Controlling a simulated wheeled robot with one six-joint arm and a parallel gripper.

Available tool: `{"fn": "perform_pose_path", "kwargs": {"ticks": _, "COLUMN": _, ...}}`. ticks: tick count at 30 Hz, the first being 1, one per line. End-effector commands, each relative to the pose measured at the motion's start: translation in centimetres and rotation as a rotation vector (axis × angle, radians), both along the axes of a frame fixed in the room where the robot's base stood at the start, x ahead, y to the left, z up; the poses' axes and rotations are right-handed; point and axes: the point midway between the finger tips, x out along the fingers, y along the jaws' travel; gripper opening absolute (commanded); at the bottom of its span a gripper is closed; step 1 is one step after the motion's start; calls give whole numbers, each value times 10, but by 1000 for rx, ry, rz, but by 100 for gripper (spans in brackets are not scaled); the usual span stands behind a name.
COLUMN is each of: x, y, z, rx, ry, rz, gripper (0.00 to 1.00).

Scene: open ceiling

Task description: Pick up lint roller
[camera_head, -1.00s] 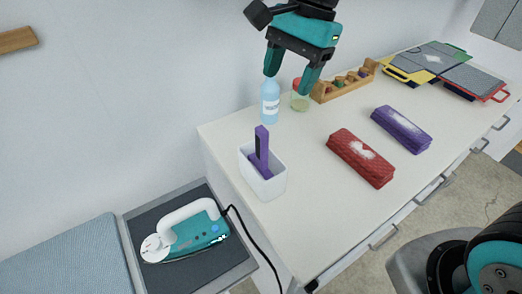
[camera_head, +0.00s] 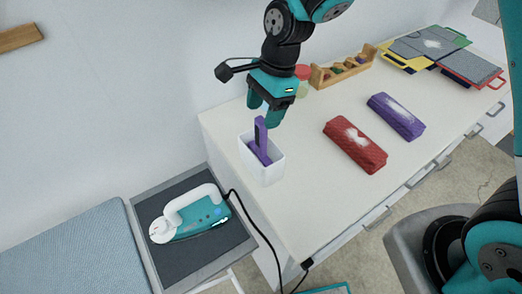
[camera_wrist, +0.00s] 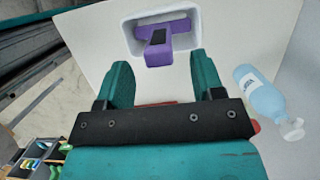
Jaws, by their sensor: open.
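A purple lint roller (camera_head: 260,139) with a dark panel on its handle stands in a white open-topped box (camera_head: 263,172) at the table's near left corner. In the wrist view the roller (camera_wrist: 158,55) lies just beyond my fingertips, with the white box (camera_wrist: 131,38) around it. My gripper (camera_head: 263,111) is teal, open and empty, right above and behind the roller's handle. In the wrist view the two fingers (camera_wrist: 161,75) are apart, with the handle's end roughly between and ahead of them. No contact shows.
A blue bottle (camera_wrist: 258,90) stands beside the gripper, hidden in the head view. A red case (camera_head: 355,146) and a purple case (camera_head: 396,117) lie to the right. A wooden rack (camera_head: 342,72) is behind. An iron (camera_head: 192,213) rests at lower left.

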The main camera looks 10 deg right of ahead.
Motion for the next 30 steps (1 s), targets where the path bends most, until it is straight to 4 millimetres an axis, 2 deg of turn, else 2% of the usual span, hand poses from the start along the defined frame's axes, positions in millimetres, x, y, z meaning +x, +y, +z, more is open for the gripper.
{"fn": "perform_pose_path", "kwargs": {"ticks": 12, "x": -7, "y": 11, "z": -47, "rx": -1, "ry": 2, "rz": 2, "gripper": 62}}
{"fn": "perform_pose_path", "kwargs": {"ticks": 19, "x": -7, "y": 12, "z": -50, "rx": 0, "ry": 1, "rz": 0, "gripper": 62}}
{"fn": "perform_pose_path", "kwargs": {"ticks": 20, "x": -7, "y": 12, "z": -50, "rx": 0, "ry": 1, "rz": 0, "gripper": 59}}
{"fn": "perform_pose_path", "kwargs": {"ticks": 24, "x": -7, "y": 12, "z": -50, "rx": 0, "ry": 1, "rz": 0, "gripper": 27}}
{"fn": "perform_pose_path", "kwargs": {"ticks": 27, "x": -7, "y": 12, "z": -50, "rx": 0, "ry": 1, "rz": 0, "gripper": 8}}
{"fn": "perform_pose_path", "kwargs": {"ticks": 30, "x": -7, "y": 12, "z": -50, "rx": 0, "ry": 0, "rz": 0, "gripper": 8}}
